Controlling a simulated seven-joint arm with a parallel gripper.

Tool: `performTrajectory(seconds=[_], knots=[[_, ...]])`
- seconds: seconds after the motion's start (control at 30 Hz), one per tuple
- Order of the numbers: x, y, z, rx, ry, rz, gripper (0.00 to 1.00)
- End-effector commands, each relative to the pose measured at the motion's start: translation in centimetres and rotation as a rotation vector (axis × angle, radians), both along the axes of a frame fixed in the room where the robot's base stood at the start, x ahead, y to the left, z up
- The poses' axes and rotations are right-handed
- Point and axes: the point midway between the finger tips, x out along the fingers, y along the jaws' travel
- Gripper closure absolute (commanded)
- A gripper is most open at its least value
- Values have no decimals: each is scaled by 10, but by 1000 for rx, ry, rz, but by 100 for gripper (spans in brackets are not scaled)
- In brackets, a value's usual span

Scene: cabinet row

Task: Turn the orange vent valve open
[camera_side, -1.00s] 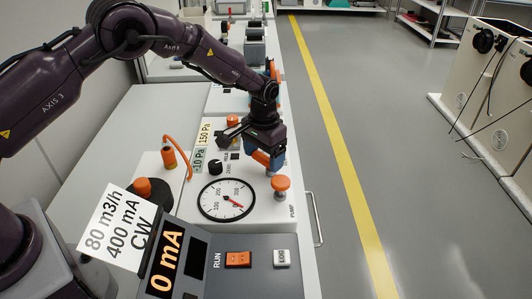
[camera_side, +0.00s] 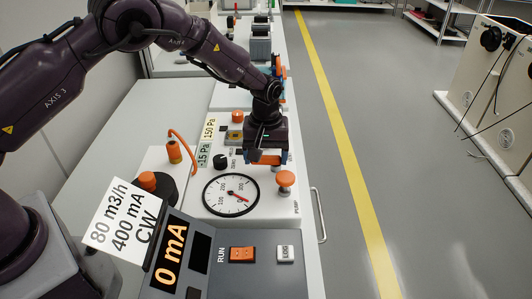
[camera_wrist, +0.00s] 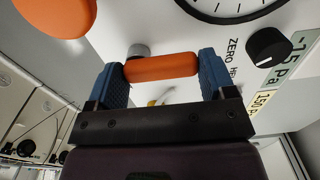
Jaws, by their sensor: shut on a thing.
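The orange vent valve handle (camera_wrist: 160,67) is a bar lying crosswise between my two blue finger pads in the wrist view. My gripper (camera_wrist: 166,78) is shut on it, with one pad at each end. In the side view my gripper (camera_side: 264,157) is over the white panel, behind the round dial, and the handle shows as a narrow orange strip between the pads. A grey cylinder (camera_wrist: 138,50) is beside the handle; the valve's lower part is mostly hidden.
The dial (camera_side: 231,195) has a red needle. An orange mushroom knob (camera_side: 286,178) stands near the gripper, beside the PUMP label. A black ZERO knob (camera_side: 220,161) is to the left. A label (camera_side: 204,155) reads -15 Pa. The current display (camera_side: 170,256) reads 0 mA.

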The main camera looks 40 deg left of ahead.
Motion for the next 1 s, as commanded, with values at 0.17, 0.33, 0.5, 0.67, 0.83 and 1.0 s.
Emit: performTrajectory(seconds=[0.17,0.33,0.5,0.67,0.83,1.0], knots=[[0,0,1,1,-4,37,47],[0,0,1,1,-5,48,47],[0,0,1,1,-5,50,47],[0,0,1,0,-4,50,17],[0,0,1,0,-3,48,0],[0,-1,3,-1,-2,47,0]])
